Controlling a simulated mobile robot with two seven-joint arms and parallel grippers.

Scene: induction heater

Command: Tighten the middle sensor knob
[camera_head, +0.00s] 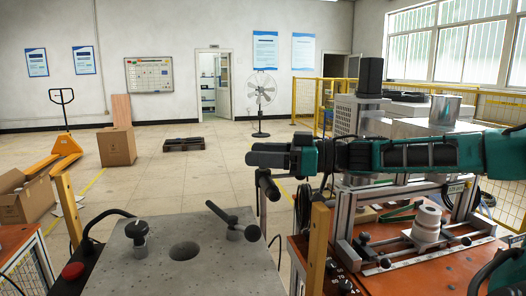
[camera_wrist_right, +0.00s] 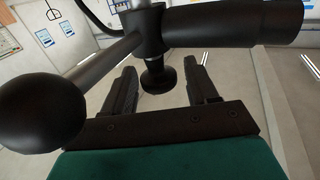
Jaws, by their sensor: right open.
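In the right wrist view a small black knob (camera_wrist_right: 158,76) sits under a black clamp (camera_wrist_right: 143,32). The clamp carries a thick black cylinder (camera_wrist_right: 238,22) to the right and a rod with a black ball (camera_wrist_right: 42,112) to the left. My right gripper (camera_head: 254,154) is open, its two fingers on either side of the knob with gaps showing. In the head view it is level, above a black handle (camera_head: 268,187) on a post; the knob itself is hard to make out there. I cannot tell which knob is the middle one. My left gripper is out of view.
A grey metal plate (camera_head: 185,272) with a round hole, a black knob (camera_head: 137,230) and a tilted lever (camera_head: 234,222) is at front left. An orange-topped bench (camera_head: 415,278) with a rail frame and white stepped cylinder (camera_head: 427,223) is at right.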

